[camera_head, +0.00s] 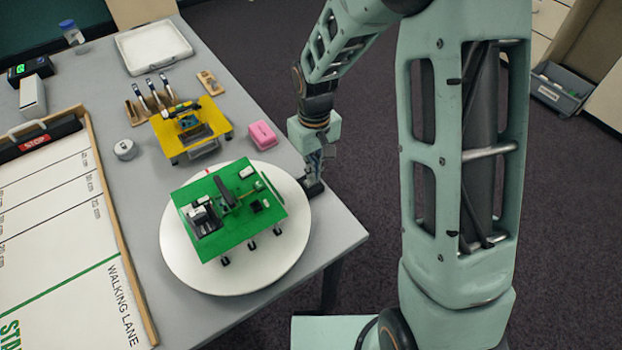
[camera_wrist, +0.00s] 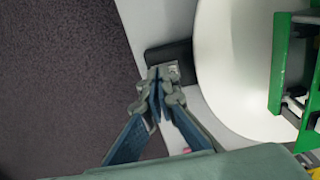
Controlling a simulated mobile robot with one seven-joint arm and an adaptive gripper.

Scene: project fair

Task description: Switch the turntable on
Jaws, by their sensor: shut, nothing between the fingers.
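The turntable is a round white disc (camera_head: 180,258) near the table's right edge, with a green model on legs (camera_head: 215,240) standing on it. In the wrist view part of the disc (camera_wrist: 225,70) shows at the right. A small dark box (camera_wrist: 160,53) with a light metallic switch piece (camera_wrist: 174,70) sits beside the disc at the table edge. My gripper (camera_head: 314,178) is shut and empty, pointing down at this box. In the wrist view the fingertips (camera_wrist: 160,82) are right at the switch piece and partly cover it; I cannot tell whether they touch it.
A yellow model (camera_head: 215,112), a pink block (camera_head: 262,134) and a white tray (camera_head: 153,47) stand farther back. The walking lane board (camera_head: 65,240) lies at the left. The table edge drops to dark carpet (camera_head: 560,200) right of my gripper.

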